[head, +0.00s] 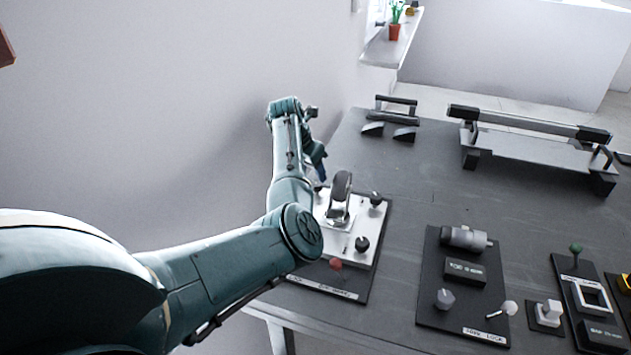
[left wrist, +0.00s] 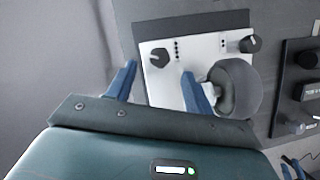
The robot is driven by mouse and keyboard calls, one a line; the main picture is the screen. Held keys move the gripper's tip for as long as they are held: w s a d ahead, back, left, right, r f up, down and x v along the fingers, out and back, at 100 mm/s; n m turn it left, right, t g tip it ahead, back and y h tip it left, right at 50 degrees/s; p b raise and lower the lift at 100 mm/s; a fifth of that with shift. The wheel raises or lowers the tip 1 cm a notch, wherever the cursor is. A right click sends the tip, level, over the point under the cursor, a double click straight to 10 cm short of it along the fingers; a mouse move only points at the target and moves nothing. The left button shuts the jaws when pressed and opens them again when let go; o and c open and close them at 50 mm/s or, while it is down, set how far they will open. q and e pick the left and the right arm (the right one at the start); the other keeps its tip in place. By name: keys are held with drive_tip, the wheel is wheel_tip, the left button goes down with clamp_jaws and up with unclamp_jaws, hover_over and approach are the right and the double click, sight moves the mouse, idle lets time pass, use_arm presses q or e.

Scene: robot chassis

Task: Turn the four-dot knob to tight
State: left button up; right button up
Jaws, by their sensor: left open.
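A white panel (head: 383,215) on a dark board carries black knobs and a grey caster wheel (head: 341,187). In the left wrist view a black knob (left wrist: 160,58) has a column of several dots beside it, apparently the four-dot knob. Another black knob (left wrist: 250,43) has a shorter row of dots. The head view shows two black knobs (head: 376,199) (head: 362,244); I cannot tell which is which. My left gripper (left wrist: 158,72) is open, its blue fingers on either side of the dotted knob in the picture, with no visible contact. Small blue finger-like parts (left wrist: 293,167), perhaps my right gripper, show at the corner.
The caster wheel stands close beside the right finger in the wrist view. A red knob (head: 336,264) sits near the board's front. To the right is a dark board (head: 425,300) with a motor and levers. Bare table (head: 410,165) lies behind.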

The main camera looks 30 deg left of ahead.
sight(317, 183)
use_arm(q)
drive_tip(key=shift+b+x, duration=0.3)
drive_tip(key=shift+x, duration=2.35)
drive_tip(key=shift+c, duration=0.3)
drive_tip(key=c, duration=0.9)
